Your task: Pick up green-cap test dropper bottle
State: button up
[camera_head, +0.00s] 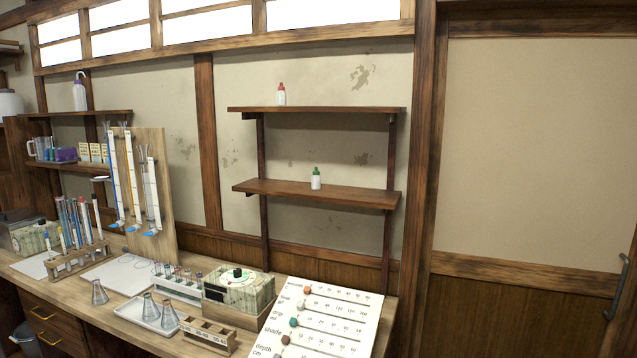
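The green-cap test dropper bottle (316,180) is small and white with a green cap. It stands upright on the lower wall shelf (350,193), a little left of the shelf's middle. A similar bottle with a red cap (281,95) stands on the upper shelf (330,109), above and to the left of it. No part of my gripper shows in the head view.
Below the shelves a wooden bench carries a slider board (325,318), a box with a round dial (238,288), test tube racks (78,258) and glass flasks (100,293). Around the green-cap bottle the lower shelf is clear. A sliding door (535,160) is at the right.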

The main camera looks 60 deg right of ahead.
aim_at(316, 179)
jog(key=z, duration=0.1)
jog(key=i, duration=0.95)
jog(key=u, duration=0.05)
